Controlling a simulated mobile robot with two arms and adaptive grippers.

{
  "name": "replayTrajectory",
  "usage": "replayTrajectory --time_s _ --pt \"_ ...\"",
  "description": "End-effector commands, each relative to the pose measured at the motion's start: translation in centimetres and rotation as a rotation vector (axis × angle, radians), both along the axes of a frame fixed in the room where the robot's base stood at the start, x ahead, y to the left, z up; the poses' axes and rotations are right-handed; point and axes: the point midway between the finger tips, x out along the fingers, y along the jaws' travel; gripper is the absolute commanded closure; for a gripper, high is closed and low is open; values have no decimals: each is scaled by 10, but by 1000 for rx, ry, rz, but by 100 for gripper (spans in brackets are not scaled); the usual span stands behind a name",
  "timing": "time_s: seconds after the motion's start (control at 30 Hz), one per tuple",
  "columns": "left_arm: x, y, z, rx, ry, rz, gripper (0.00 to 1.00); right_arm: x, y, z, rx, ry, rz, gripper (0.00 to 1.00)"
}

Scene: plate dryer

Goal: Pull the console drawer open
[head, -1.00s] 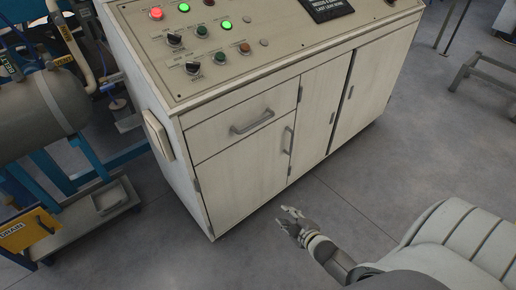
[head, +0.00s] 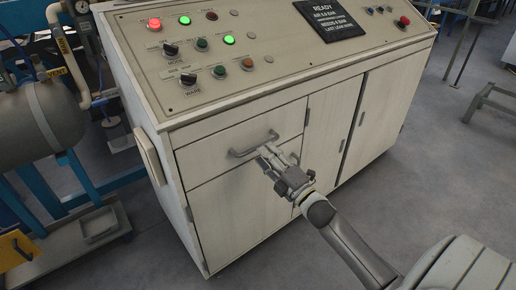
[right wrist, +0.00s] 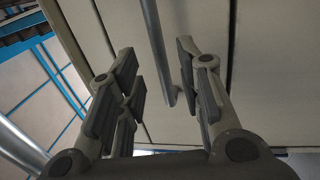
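The console drawer (head: 215,150) is the wide front panel at the upper left of the cream console, and it looks flush with the cabinet. Its grey bar handle (head: 240,153) runs across the front. My right gripper (head: 268,154) is at the right part of this handle and covers some of it. In the right wrist view the fingers of my right gripper (right wrist: 158,85) are spread apart. The handle (right wrist: 155,45) shows beyond and between them, nearer the right finger; I cannot tell if they touch. My left gripper is not in view.
The console top (head: 295,65) has lit buttons, knobs and a black sign. Cabinet doors (head: 238,215) lie below and right of the drawer. A grey tank (head: 25,125) and blue frame stand at left. Floor in front of the console is open.

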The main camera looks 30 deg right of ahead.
Motion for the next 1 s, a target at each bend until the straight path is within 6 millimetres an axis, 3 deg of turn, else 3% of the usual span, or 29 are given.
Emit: replayTrajectory --time_s 0.1,0.3,0.73,1.0 --pt "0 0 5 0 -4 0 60 20 1 4 -1 -2 1 66" --pt "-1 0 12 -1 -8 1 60 41 3 7 2 0 0 66" --pt "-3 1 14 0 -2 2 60 48 4 8 2 1 0 66" --pt "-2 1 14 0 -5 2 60 48 4 8 2 1 0 100"
